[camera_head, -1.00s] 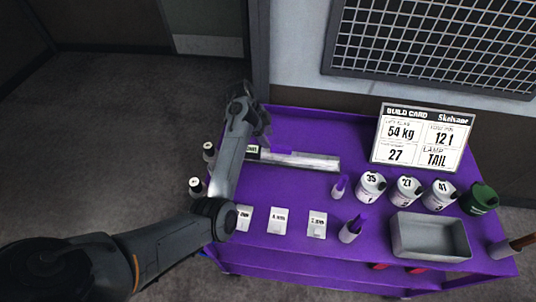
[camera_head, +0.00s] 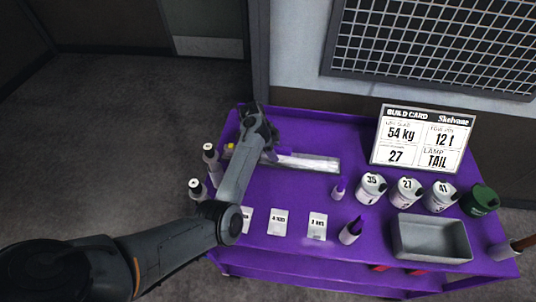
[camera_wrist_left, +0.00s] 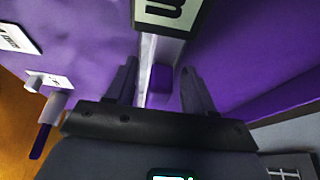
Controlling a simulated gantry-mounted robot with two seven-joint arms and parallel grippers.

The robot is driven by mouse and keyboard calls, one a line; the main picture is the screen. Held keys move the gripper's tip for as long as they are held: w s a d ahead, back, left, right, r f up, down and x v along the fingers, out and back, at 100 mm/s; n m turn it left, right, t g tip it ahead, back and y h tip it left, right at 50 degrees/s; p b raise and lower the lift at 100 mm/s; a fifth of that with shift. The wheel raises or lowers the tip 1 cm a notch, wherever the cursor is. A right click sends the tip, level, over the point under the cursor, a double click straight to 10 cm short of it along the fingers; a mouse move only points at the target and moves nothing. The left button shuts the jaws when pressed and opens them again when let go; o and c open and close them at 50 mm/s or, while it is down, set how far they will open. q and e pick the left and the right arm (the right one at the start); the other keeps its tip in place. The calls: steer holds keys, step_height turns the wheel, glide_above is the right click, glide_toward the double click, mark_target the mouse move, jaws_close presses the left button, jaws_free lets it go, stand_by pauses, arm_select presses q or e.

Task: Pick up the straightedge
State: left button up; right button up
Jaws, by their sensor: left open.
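The straightedge (camera_head: 312,162) is a long silver bar lying on the purple cart top, with a purple grip on it. In the left wrist view its bar (camera_wrist_left: 174,50) runs between my fingers, with the purple grip (camera_wrist_left: 160,80) also between them. My left gripper (camera_head: 270,149) is over the left part of the straightedge, partly hiding it. In the left wrist view the left gripper (camera_wrist_left: 159,68) is open, one finger on each side of the bar. Whether the fingers touch it I cannot tell. My right gripper is not in view.
The purple cart (camera_head: 290,250) also holds white labelled cards (camera_head: 278,222), purple-topped bottles (camera_head: 351,231), numbered white tins (camera_head: 372,186), a green can (camera_head: 481,199) and a grey tray (camera_head: 431,240). A build card (camera_head: 423,138) stands at the back.

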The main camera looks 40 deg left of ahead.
mark_target(279, 149)
arm_select(q)
jaws_close()
steer(key=shift+r, duration=0.1)
stand_by(0.4)
steer(key=shift+r, duration=0.65)
steer(key=r, duration=0.1)
steer(key=d+r, duration=0.1)
steer(key=r, duration=0.1)
steer(key=shift+s+r, duration=0.15)
steer(key=s+d+r, duration=0.3)
steer(key=d+r, duration=0.3)
steer(key=d, duration=0.4)
steer(key=shift+s+r+p, duration=0.15)
steer(key=shift+p, duration=0.25)
